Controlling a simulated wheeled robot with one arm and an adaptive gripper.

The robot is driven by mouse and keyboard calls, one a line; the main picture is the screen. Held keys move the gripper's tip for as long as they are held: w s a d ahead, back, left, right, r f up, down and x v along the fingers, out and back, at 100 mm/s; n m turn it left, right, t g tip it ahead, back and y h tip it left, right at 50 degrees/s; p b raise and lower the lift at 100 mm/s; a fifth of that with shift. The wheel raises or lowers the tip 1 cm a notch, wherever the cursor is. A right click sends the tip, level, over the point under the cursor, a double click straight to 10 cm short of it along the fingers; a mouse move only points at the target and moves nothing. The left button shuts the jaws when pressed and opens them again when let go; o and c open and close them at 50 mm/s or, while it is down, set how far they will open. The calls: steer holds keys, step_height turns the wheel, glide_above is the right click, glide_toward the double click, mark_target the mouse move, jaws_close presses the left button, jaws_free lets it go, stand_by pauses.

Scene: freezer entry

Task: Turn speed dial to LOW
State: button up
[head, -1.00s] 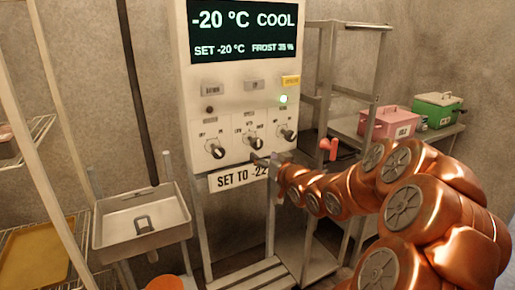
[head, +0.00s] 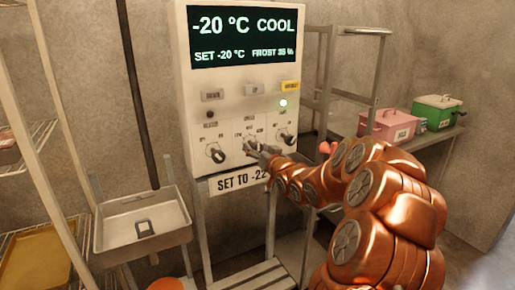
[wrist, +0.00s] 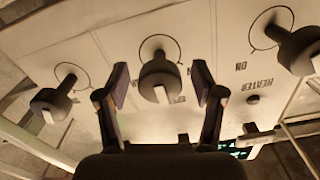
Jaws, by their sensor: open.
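The speed dial (wrist: 157,72) is the middle of three black knobs on the white control panel (head: 200,112). In the wrist view its white mark points down the picture. My gripper (wrist: 160,84) is open, with one finger on each side of this dial; I cannot tell whether either finger touches it. In the head view my gripper (head: 260,151) is at the panel's lower middle and hides part of the dial. The lettering around the dial is too small or hidden to read surely.
The heater dial (head: 215,153) is left of the gripper, another dial (head: 287,137) right. The display (head: 243,38) reads -20 °C COOL.

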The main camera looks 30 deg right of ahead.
steer(key=c, duration=1.2)
steer(key=shift+o, duration=0.2)
steer(key=shift+b, duration=0.4)
steer(key=shift+f+n+b, duration=0.15)
steer(key=shift+n+b, duration=0.6)
steer(key=shift+n, duration=0.05)
steer(key=n+b, duration=0.3)
steer(key=shift+d, duration=0.1)
steer(key=n+b, duration=0.3)
steer(key=shift+r+n+b, duration=0.25)
steer(key=shift+n+b, duration=0.3)
steer(key=shift+n, duration=0.65)
